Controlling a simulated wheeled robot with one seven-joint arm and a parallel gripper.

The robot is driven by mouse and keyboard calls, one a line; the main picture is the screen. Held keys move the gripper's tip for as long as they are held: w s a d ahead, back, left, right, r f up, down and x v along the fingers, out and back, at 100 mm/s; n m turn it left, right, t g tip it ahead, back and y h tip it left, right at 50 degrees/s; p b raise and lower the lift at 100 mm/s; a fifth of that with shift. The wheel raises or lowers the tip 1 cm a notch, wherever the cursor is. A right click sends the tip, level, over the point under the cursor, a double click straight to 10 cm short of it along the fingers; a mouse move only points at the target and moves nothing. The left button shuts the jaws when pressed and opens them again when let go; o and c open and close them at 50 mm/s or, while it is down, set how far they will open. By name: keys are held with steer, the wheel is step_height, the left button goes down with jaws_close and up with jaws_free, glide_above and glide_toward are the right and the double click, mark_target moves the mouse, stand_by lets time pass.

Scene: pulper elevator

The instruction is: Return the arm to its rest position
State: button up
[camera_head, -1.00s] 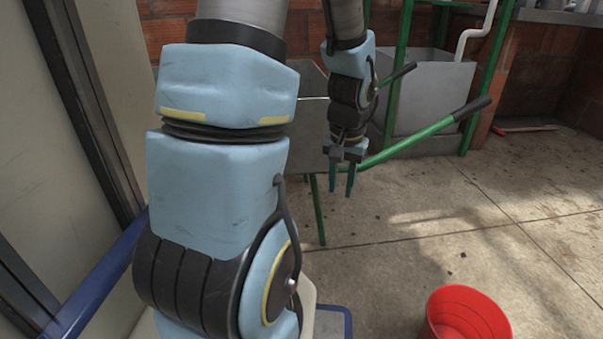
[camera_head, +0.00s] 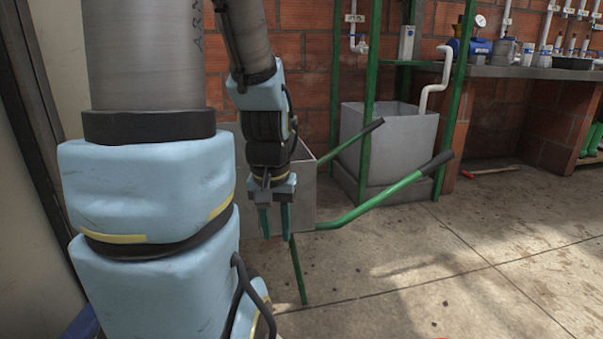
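My arm (camera_head: 150,190) fills the left side of the head view, with pale blue and black joints and grey links. Its far part comes down from the top edge to my gripper (camera_head: 274,222), which points down. The two teal fingers are apart with nothing visible between them, so it is open. In the picture, my gripper overlaps the grey metal bin of a wheelbarrow (camera_head: 304,195). I cannot tell whether they touch.
The wheelbarrow's green handles (camera_head: 385,200) reach right. A grey tank (camera_head: 385,140) stands behind, between green posts (camera_head: 452,90). A brick wall (camera_head: 300,60) and a counter (camera_head: 520,73) with pipes are at the back. The concrete floor at right is mostly clear.

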step_height(320, 180, up, 42)
steer(key=p, duration=4)
